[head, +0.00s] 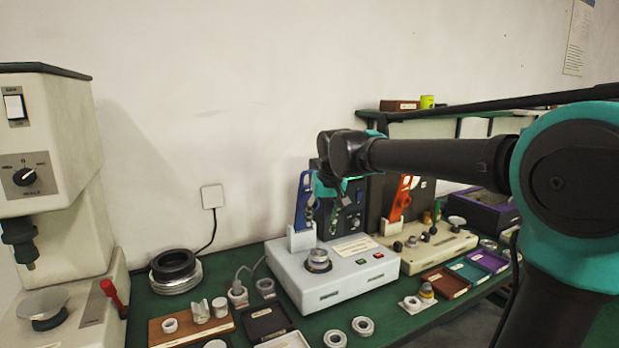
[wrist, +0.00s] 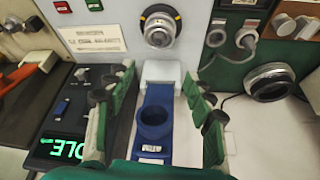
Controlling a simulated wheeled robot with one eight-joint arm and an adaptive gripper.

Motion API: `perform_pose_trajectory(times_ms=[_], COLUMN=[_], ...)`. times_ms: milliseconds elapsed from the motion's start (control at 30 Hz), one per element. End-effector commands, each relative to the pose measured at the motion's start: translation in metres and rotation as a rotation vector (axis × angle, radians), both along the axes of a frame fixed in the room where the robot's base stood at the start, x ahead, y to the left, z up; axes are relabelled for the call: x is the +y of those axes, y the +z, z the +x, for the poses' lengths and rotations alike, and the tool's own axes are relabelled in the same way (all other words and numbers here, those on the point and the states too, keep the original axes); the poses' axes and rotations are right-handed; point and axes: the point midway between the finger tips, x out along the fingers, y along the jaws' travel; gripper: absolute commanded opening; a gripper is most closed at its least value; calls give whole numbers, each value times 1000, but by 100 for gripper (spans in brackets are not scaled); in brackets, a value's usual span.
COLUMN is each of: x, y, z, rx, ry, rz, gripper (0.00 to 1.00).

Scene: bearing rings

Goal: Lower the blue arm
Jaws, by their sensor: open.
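The blue arm (head: 302,202) stands raised, roughly upright, on a white bracket at the back left of the pale machine (head: 345,283). In the wrist view the blue arm (wrist: 157,97) runs up the middle to its white hinge block, with a round blue ring on it. My gripper (wrist: 157,80) is open, with one green finger on each side of the arm. Gaps show on both sides, so it is not gripped. In the head view my gripper (head: 327,188) is small and beside the blue arm, partly merged with the background.
A second machine with a raised orange arm (head: 402,198) stands to the right. A beige press (head: 55,170) is at the far left. Rings, small trays and a black ring stack (head: 174,270) sit on the green bench. A round metal seat (head: 318,259) is on the pale machine's top.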

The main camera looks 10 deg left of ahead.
Motion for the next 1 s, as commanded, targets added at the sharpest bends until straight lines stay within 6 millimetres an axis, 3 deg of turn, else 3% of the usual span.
perform_pose_trajectory(times_ms=[33, 367, 500, 700, 1000], x=[3, 26, 28, 29, 29], y=[13, 147, 192, 220, 222], z=[6, 53, 62, 67, 67], rx=[-14, -195, -263, -309, -313], ry=[14, 173, 214, 239, 240], rz=[11, 112, 135, 147, 147], gripper=[44, 3, 0, 0, 0])
